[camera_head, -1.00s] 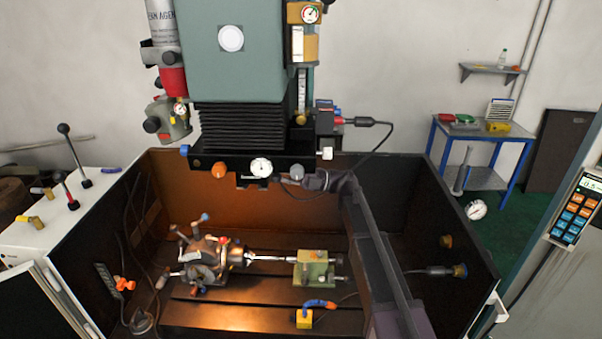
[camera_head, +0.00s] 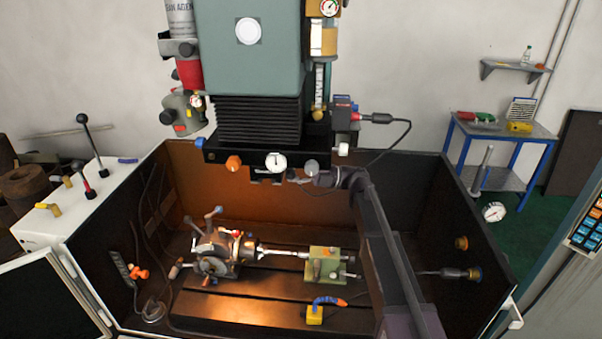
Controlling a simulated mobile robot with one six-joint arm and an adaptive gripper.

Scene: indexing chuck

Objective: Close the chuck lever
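The indexing chuck (camera_head: 216,257) is a grey and bronze unit with a red detail, on the slotted table inside the machine enclosure. Several lever arms stick out at its upper left, one with a blue-grey tip (camera_head: 217,211). I cannot tell which is the chuck lever or how far it is closed. A thin shiny rod (camera_head: 284,253) runs from the chuck towards a green tailstock block (camera_head: 325,265). My dark arm rises from the bottom right and bends left. My gripper (camera_head: 296,179) is above and behind the chuck, to its right, apart from it. Its fingers are too small and dark to read.
The machine head (camera_head: 250,60) hangs above, with a black bar (camera_head: 240,154) carrying knobs and a dial close to my gripper. Dark enclosure walls (camera_head: 110,250) surround the table. A blue and orange nozzle (camera_head: 330,301) on a yellow base stands in front. Space above the chuck is open.

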